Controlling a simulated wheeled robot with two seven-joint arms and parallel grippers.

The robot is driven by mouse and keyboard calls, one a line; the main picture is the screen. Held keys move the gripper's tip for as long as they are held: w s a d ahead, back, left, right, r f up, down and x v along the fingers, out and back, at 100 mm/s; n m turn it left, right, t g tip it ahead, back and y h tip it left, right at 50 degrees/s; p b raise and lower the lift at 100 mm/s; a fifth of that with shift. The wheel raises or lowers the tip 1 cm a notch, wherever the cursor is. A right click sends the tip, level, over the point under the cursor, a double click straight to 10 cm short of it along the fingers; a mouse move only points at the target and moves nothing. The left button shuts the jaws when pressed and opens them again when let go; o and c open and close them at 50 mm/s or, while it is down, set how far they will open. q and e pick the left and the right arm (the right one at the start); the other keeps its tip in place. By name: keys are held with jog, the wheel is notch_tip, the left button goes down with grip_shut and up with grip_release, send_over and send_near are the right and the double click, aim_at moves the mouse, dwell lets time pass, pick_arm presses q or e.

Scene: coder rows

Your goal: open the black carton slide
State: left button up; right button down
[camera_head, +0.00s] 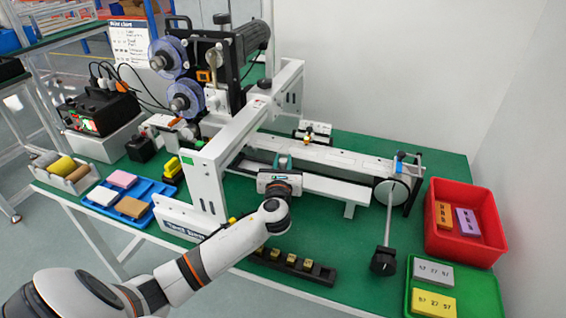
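My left arm comes in from the lower left and reaches over the table to the white rail of the machine. My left gripper (283,161) is at the near side of that rail, pointing away from the camera. Its fingers are small and partly hidden by its own body, so I cannot tell whether they are open or hold anything. A black block (383,262) sits at the near end of a thin metal rod below a round disc. A long black rack (292,264) with several small yellow pieces lies nearer. I cannot tell which black part is the carton slide. My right gripper is not in view.
A red bin (483,250) with an orange and a purple block stands at the right. A green tray (480,302) holds a grey and a yellow block. A blue tray (150,190) with blocks lies at the left. A white machine frame (205,182) stands beside my arm.

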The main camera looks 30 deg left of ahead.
pick_arm(q)
grip_shut()
jog(key=shift+d, duration=0.25)
jog(key=w+d, duration=0.1)
jog(key=d, duration=0.5)
jog(key=w+d, duration=0.2)
jog(key=d, duration=0.4)
jog(key=w+d+p, duration=0.1)
jog(key=d, duration=0.5)
jog(key=shift+w, duration=0.2)
jog(key=o, duration=0.6)
grip_release()
